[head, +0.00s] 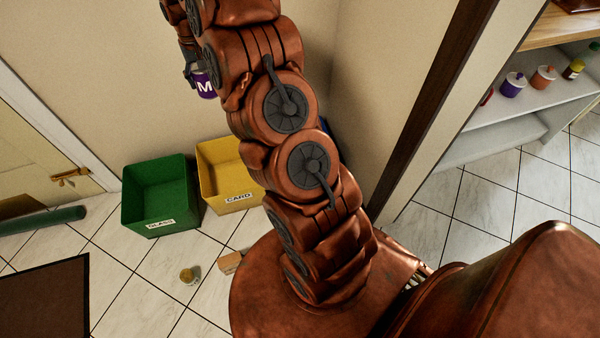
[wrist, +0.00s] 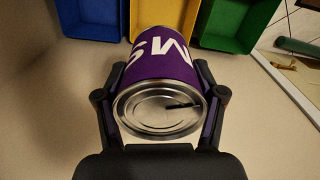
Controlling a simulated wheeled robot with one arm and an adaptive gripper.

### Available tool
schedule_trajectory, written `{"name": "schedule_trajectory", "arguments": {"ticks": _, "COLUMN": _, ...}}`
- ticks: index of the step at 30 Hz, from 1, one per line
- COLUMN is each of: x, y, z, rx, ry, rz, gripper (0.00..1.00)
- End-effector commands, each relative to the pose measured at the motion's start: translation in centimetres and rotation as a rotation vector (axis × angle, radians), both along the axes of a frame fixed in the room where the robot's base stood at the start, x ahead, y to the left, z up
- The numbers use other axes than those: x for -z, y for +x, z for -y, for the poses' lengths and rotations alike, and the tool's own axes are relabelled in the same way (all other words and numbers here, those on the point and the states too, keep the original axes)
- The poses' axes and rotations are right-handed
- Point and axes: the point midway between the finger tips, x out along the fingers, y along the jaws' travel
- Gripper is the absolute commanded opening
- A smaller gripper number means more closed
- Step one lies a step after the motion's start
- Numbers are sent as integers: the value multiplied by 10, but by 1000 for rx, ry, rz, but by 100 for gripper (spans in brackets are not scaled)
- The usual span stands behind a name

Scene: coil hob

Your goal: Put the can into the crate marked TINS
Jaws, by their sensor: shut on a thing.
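The purple can with white lettering (wrist: 165,55) is between the two fingers of my gripper (wrist: 160,82), which is shut on it. Its silver end, with a dark mark, faces the wrist camera. In the head view the can (head: 206,86) shows partly behind my arm, held up in front of the wall. A blue crate (wrist: 95,20) is at the top left of the wrist view, beyond the can. In the head view it is almost wholly hidden by my arm. No TINS label can be read in either view.
A yellow crate labelled CARD (head: 230,203) and a green crate labelled GLASS (head: 160,185) stand on the floor by the wall. A small jar (head: 188,275) and a wooden block (head: 229,263) lie before them. A green roll (head: 45,220) is left; shelves (head: 520,110) are right.

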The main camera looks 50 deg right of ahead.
Motion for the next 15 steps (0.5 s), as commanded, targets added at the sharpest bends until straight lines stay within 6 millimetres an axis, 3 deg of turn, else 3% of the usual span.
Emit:
{"name": "schedule_trajectory", "arguments": {"ticks": 1, "x": 29, "y": 1, "z": 17, "rx": 32, "ry": -1, "rz": -3, "gripper": 2}}
{"name": "schedule_trajectory", "arguments": {"ticks": 15, "x": 203, "y": -3, "z": 137, "rx": 277, "ry": 2, "rz": -7, "gripper": 2}}
